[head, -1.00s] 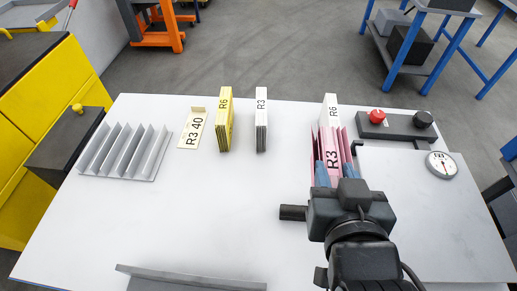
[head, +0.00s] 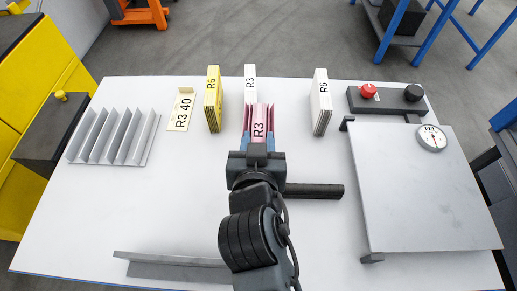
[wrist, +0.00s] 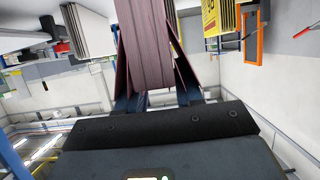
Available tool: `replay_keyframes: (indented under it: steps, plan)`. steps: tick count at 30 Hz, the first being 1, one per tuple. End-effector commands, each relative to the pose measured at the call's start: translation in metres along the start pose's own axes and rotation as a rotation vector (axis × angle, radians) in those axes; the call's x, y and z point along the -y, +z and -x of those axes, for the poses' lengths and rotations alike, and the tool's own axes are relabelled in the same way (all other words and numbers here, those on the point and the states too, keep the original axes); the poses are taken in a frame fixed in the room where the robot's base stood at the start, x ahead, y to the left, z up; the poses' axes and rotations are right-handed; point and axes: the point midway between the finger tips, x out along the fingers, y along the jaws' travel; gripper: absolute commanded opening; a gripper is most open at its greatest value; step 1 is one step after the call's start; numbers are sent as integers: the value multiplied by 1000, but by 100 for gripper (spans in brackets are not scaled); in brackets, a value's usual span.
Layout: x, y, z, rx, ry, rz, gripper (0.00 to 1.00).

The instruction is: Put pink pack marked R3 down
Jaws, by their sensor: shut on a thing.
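The pink pack marked R3 (head: 259,124) is held in my gripper (head: 258,140), whose blue fingers are shut on its two sides. In the head view it is in front of the white pack marked R3 (head: 250,80) and hides that pack's lower part. In the wrist view the pink pack (wrist: 148,45) rises from between the fingers, its outer leaves splayed. I cannot tell whether the pack touches the table (head: 190,200) or hangs above it.
A grey ridged rack (head: 113,137) is far left. A scale (head: 425,190) and button box (head: 388,101) fill the right. A grey ledge (head: 180,267) lies at the front.

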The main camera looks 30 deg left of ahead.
Motion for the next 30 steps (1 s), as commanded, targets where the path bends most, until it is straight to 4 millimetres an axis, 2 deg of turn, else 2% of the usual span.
replay_keyframes:
  steps: [3, 7, 19, 20, 27, 30]
  plan:
    - [0, 17, -6, 2, 0, 3, 0]
    - [-1, 29, -11, 1, 0, 2, 0]
    - [-1, 35, -14, -1, 0, 0, 0]
    - [-1, 35, -13, 1, 1, 0, 38]
    - [-1, 34, -13, 2, 0, 0, 61]
    - [-1, 34, -13, 2, 0, 0, 61]
